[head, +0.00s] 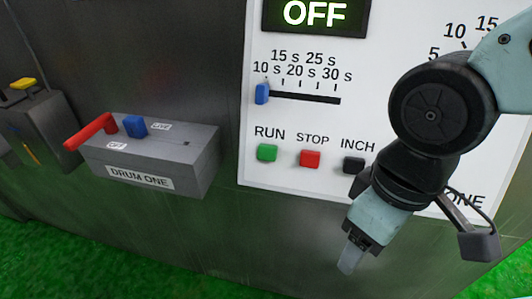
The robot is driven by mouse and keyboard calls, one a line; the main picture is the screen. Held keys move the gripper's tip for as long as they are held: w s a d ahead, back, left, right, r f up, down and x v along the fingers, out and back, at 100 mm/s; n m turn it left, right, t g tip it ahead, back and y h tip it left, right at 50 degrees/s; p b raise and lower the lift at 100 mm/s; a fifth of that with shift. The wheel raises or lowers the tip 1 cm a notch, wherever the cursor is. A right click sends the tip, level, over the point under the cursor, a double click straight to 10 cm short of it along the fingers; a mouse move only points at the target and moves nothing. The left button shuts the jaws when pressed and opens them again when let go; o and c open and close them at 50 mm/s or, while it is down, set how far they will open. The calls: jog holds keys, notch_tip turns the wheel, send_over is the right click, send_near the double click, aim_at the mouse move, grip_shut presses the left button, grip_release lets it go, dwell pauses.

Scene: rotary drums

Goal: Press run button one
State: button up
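The green RUN button (267,153) sits on the white control panel (225,290), left of the red STOP button (310,158) and the black INCH button (353,165). A label ending in "ONE" shows at the panel's lower right, partly hidden by my arm. My gripper (348,262) hangs below and right of the buttons, pointing down, apart from them. I cannot tell whether its fingers are open or shut. The display (315,14) above reads OFF.
A grey box labelled DRUM ONE (190,160) with a red lever (90,131) and a blue knob (134,126) juts out at left. A blue slider (262,93) sits above RUN. Green floor (120,255) lies below.

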grip_shut()
dwell(1.5)
